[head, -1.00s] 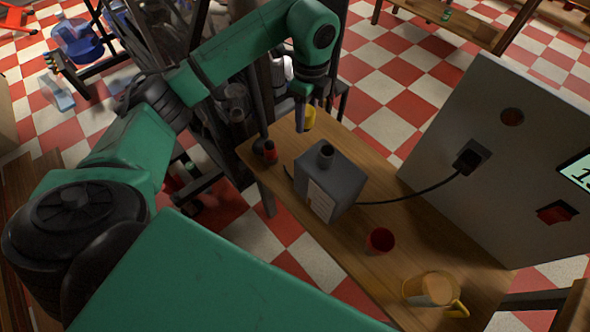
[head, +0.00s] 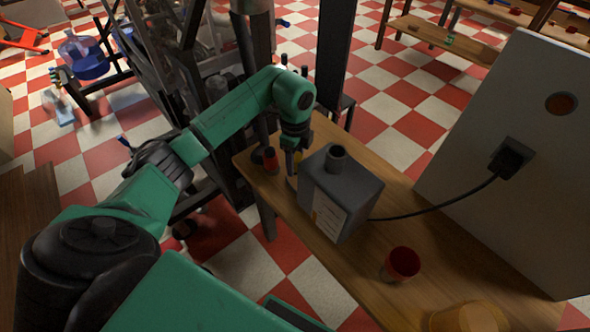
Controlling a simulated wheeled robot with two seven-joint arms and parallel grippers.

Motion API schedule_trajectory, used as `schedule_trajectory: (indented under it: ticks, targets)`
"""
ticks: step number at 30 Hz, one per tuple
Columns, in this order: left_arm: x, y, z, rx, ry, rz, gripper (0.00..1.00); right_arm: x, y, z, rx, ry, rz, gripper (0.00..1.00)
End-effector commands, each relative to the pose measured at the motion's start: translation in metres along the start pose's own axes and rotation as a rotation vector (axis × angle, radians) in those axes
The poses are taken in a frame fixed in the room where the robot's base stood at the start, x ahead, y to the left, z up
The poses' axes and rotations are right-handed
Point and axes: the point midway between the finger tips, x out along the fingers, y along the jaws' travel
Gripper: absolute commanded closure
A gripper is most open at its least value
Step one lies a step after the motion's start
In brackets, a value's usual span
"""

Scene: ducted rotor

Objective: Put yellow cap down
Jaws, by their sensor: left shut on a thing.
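My left gripper (head: 291,168) points down over the far left part of the wooden table, just left of the grey canister (head: 340,195). It is shut on the yellow cap (head: 292,183), of which only a small yellowish edge shows at the fingertips, close to the tabletop. I cannot tell whether the cap touches the table. The canister stands upright, and its neck (head: 337,157) has no cap on it. My right gripper is not in view.
A small red-and-black object (head: 270,160) stands left of the gripper. A red cup (head: 402,264) and a yellowish mug (head: 466,318) are nearer on the table (head: 330,262). A black cable (head: 437,214) runs from a grey panel (head: 500,210) towards the canister.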

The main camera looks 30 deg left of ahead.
Motion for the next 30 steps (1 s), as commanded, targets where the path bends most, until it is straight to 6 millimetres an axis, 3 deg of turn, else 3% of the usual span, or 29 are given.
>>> schedule_trajectory:
  ticks: [3,5,14,15,17,26,30]
  targets:
    - [0.026,0.001,0.000,0.000,0.001,0.005,1.00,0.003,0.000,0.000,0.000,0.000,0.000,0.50]
    - [0.033,0.001,0.000,0.000,0.000,0.002,1.00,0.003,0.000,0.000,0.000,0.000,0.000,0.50]
    - [0.036,0.000,0.000,0.000,-0.001,0.001,1.00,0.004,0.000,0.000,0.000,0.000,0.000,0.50]
    - [0.037,0.000,0.000,0.000,-0.001,0.001,0.45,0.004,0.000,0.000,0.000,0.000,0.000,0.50]
    - [0.036,0.000,0.000,0.000,-0.001,0.001,0.22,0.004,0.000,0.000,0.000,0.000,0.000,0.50]
    - [0.035,0.000,0.000,0.000,-0.001,0.001,0.19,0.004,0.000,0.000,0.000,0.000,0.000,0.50]
    - [0.022,-0.001,0.000,0.001,0.000,-0.002,0.19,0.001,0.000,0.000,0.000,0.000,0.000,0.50]
